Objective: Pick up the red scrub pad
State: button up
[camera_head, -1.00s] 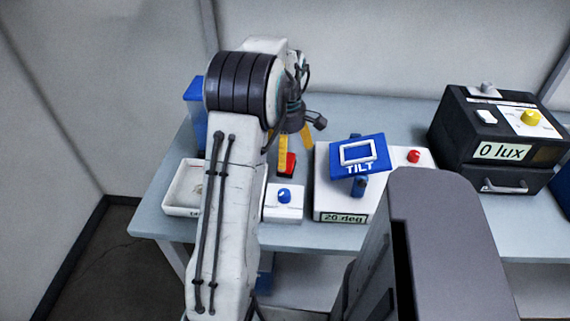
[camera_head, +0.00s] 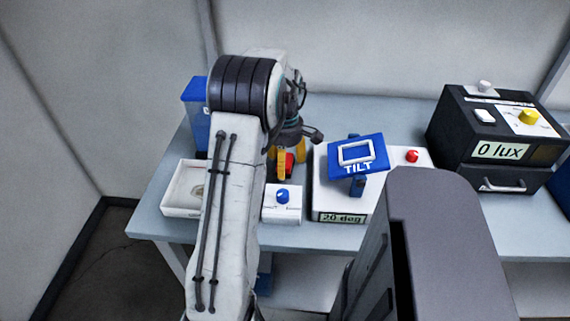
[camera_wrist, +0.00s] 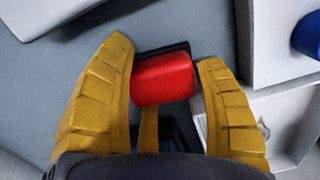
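The red scrub pad (camera_wrist: 164,78) sits at the middle of the wrist view, between the yellow fingers of my gripper (camera_wrist: 166,66). One finger is close on its left and one close on its right. The fingers are spread about as wide as the pad, and I cannot tell whether they touch it. A dark piece shows behind and below the pad. In the head view the pad (camera_head: 289,161) is partly hidden by the fingers of my gripper (camera_head: 290,165), which are low over the table.
A white box with a blue knob (camera_head: 283,204) stands just in front. The TILT device (camera_head: 342,216) is close on the right, and a white tray (camera_head: 180,209) is on the left. A blue container (camera_head: 195,112) stands behind the tray. A black lux box (camera_head: 500,150) is farther right.

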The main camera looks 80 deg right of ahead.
jog(key=c, duration=1)
jog(key=shift+r, duration=0.15)
notch_tip(320, 180, up, 10)
jog(key=shift+f+p, duration=0.1)
jog(key=shift+p, duration=0.4)
